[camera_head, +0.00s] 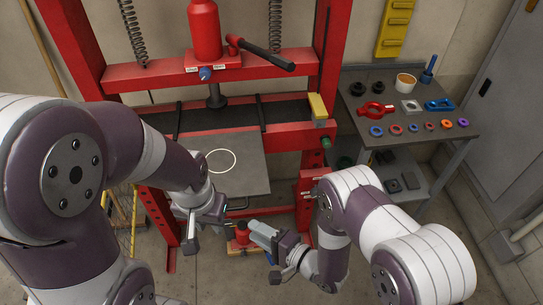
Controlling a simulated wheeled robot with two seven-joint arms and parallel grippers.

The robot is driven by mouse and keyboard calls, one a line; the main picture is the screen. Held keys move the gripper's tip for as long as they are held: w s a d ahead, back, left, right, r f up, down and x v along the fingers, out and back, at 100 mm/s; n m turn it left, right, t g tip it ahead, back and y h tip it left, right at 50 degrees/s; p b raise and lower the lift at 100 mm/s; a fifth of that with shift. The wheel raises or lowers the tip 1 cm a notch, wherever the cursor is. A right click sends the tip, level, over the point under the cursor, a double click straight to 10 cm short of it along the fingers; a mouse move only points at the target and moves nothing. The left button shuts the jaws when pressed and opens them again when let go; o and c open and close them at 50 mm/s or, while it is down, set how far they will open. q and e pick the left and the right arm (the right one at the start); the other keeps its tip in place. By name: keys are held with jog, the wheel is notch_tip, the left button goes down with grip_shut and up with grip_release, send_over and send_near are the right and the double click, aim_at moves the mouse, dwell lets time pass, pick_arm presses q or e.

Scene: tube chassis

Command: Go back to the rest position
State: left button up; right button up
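My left gripper (207,222) hangs in front of the red press, just below the front edge of the grey plate. Its fingers are small and partly turned away, so I cannot tell whether they are open or shut. My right gripper (264,240) is to the right of it and lower, with its wrist coming in from the right. A light grey piece shows at its tip, and I cannot tell whether that is a finger or a held thing. The two grippers are close together but apart.
A red shop press (322,70) stands ahead, with a grey plate (235,175) marked by a white circle. A dark side table (430,135) at the right carries coloured rings, a cup and tools. A red object (240,246) is low behind the grippers. A grey cabinet (505,110) stands far right.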

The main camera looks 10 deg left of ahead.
jog(key=s+d+f+n+g+h, duration=0.2)
jog(key=d+f+n+h, duration=0.15)
jog(key=f, duration=0.35)
jog(key=d+n+g+h, duration=0.3)
jog(key=d+n+h, duration=0.2)
jog(key=d+h, duration=0.4)
jog(key=s+d+r+h, duration=0.1)
jog(key=s+d+r, duration=0.1)
jog(key=d+r, duration=0.5)
jog(key=s+d+r+m+g+h, duration=0.1)
jog(key=s+d+r, duration=0.1)
jog(key=d+r, duration=0.6)
notch_tip(320, 180, up, 6)
jog(key=shift+s+d+r, duration=0.15)
